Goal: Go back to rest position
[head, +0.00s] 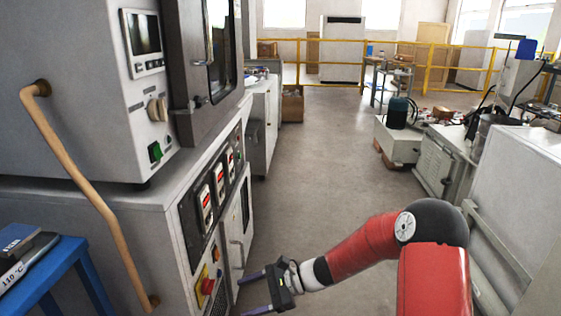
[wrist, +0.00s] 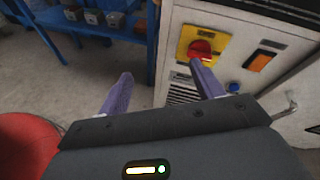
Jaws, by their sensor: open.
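My gripper (head: 256,292) is at the lower middle of the head view, at the end of my red arm, close to the lower front of a grey machine cabinet (head: 120,215). Its two purple fingers are apart with nothing between them; they also show in the wrist view (wrist: 158,88). In the wrist view, a red rotary switch (wrist: 201,50) on a yellow plate lies just beyond the right finger. I cannot tell if that finger touches it. The switch also shows in the head view (head: 207,286), left of the gripper.
A wooden-coloured handle (head: 95,205) runs down the cabinet. White cabinets (head: 530,180) line the right side. The grey floor aisle (head: 320,150) between is clear, back to a yellow railing (head: 345,84).

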